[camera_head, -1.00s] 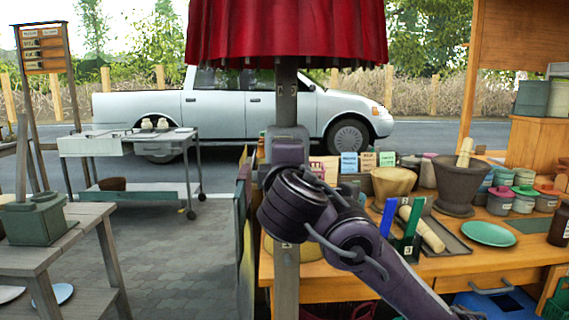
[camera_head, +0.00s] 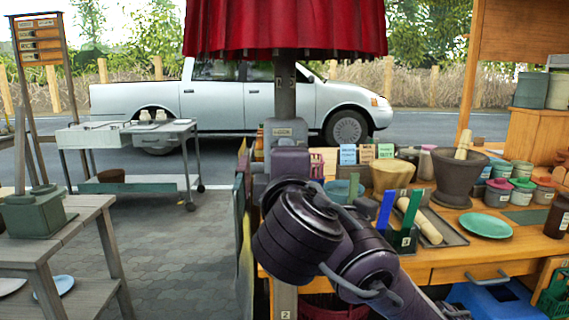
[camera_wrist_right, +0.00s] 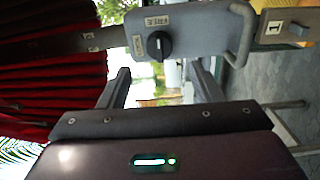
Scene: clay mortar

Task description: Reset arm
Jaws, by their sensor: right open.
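My right arm comes in from the lower right in the head view. Its dark purple wrist (camera_head: 300,230) is in front of the grey pole under the red canopy. The hand points away at the pole's labelled grey box, so its fingers are hidden there. In the right wrist view my right gripper (camera_wrist_right: 158,68) is open, its two dark fingers apart with nothing between them. Beyond the fingertips is the grey box (camera_wrist_right: 195,35) with a black knob and a handle. I cannot tell whether the fingers touch it. My left gripper is not in view.
Right of the arm, a wooden counter (camera_head: 445,268) holds a brown mortar (camera_head: 460,185) with a pestle, a green plate (camera_head: 485,225), a tray with a roller, and several jars. A side table (camera_head: 60,238) is at left. Paved ground between is clear.

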